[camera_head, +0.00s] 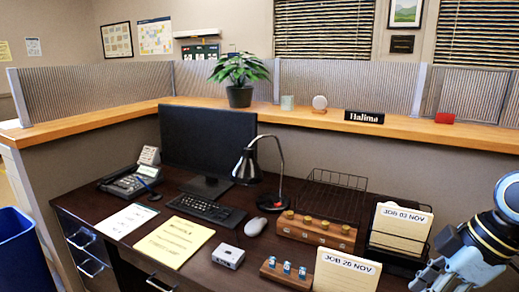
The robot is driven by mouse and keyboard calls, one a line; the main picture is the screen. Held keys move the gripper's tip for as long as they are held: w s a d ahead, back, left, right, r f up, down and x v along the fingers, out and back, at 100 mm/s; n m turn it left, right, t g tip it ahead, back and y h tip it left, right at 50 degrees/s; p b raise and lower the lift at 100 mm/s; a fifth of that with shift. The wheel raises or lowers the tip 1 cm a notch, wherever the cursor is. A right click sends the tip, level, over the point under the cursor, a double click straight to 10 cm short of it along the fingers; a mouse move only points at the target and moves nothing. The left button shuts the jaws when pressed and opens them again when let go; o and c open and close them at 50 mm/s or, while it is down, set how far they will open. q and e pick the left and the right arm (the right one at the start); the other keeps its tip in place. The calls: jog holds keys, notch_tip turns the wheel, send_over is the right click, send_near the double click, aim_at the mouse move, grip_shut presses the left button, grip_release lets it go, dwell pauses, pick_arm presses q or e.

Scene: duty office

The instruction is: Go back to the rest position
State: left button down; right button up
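My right arm comes in at the right edge, and its blue-grey gripper (428,274) is low in the right corner of the view. It is in front of the dark desk's right end, beside the card marked "JOB 26 NOV" (345,272). Its fingertips are small and partly cut off by the lower edge, so I cannot tell whether it is open or shut. I see nothing clearly held in it. My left gripper is not in view.
A black rack (398,262) holds a "JOB 03 NOV" card (402,222) close to my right gripper. Wooden blocks (316,236) (284,275), a lamp (247,166), monitor (208,143), keyboard (206,209) and phone (130,183) occupy the desk. A blue bin (22,255) stands left.

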jog(key=s+f+m+g+h+b, duration=0.1)
jog(key=s+f+m+b, duration=0.35)
jog(key=f, duration=1.15)
jog(key=s+f+m+g+b, duration=0.15)
jog(key=s+f, duration=0.65)
jog(key=f, duration=0.8)
jog(key=s+f+m+h+b, duration=0.3)
jog(key=s+f+m+b, duration=0.1)
jog(key=s+f, duration=1.7)
jog(key=s+m+t, duration=0.1)
jog(key=s, duration=0.1)
jog(key=shift+s+d+f+h, duration=0.2)
jog(key=shift+s+d+h, duration=0.1)
jog(key=shift+d+h, duration=0.1)
